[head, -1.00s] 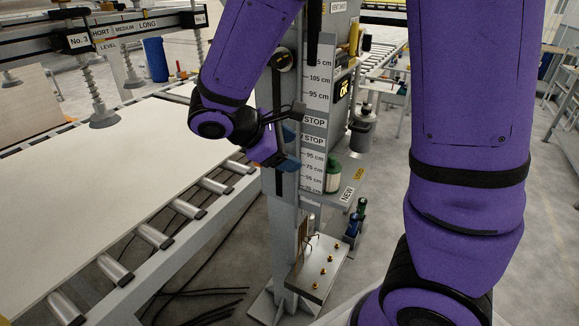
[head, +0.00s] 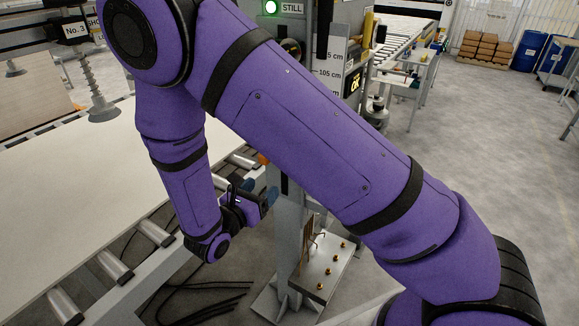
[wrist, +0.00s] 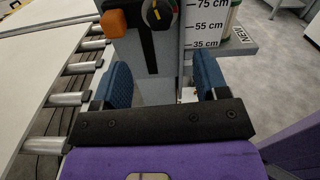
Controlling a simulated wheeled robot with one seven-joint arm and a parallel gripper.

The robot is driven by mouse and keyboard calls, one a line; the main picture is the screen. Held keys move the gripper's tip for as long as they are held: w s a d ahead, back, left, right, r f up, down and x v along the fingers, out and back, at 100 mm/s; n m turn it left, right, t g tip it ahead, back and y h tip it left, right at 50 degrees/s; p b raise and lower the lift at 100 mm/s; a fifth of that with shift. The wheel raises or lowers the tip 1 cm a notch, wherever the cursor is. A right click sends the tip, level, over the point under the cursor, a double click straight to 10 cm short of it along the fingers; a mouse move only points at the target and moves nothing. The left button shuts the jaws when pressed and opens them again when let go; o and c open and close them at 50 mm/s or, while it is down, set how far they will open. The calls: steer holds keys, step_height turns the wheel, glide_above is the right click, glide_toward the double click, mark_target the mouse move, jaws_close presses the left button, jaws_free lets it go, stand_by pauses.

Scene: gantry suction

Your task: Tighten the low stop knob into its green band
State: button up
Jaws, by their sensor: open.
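The low stop knob (wrist: 157,13) shows at the top edge of the wrist view, cut off by the frame. It is a round dark dial with a yellow pointer and coloured marks at its rim; I cannot tell whether the pointer lies in the green band. An orange block (wrist: 115,23) sits left of it. My gripper (wrist: 163,82) is open, its two blue pads apart with nothing between them, below the knob and not touching it. In the head view my gripper (head: 262,193) is beside the grey post, and my arm hides the knob.
A scale plate (wrist: 207,25) with centimetre marks stands right of the knob. The roller conveyor with a pale board (head: 70,190) lies on the left. A metal plate with brass fittings (head: 325,270) is low by the post. Open floor lies to the right.

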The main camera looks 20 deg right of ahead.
steer(key=x, duration=1)
steer(key=shift+w+d, duration=0.25)
steer(key=shift+d, duration=0.05)
steer(key=c, duration=0.9)
